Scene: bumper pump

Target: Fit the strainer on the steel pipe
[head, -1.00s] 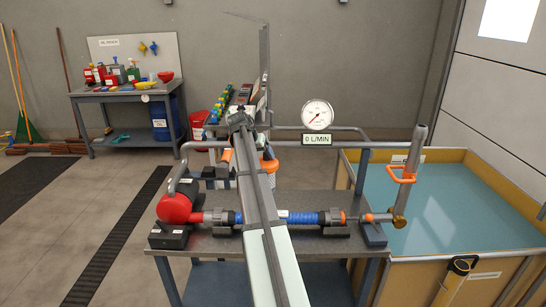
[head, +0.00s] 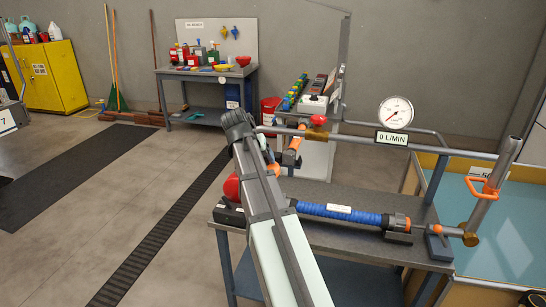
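A grey steel pipe (head: 495,180) leans at the right, over the edge of the blue tank. It has an orange handle (head: 483,188) and a brass fitting (head: 470,238) at its lower end. A thinner grey pipe (head: 430,151) runs along the back of the bench. I cannot pick out the strainer for certain. My arm rises from the bottom middle to a dark joint, in front of the bench's left part. My gripper does not show; whatever lies beyond that joint is hidden.
A blue hose (head: 340,212) lies on the grey bench (head: 330,240), by a partly hidden red ball-shaped part (head: 232,187). A gauge (head: 396,112) sits above a sign reading 0 L/MIN (head: 391,139). A tool table (head: 205,72) and yellow cabinet (head: 52,75) stand behind.

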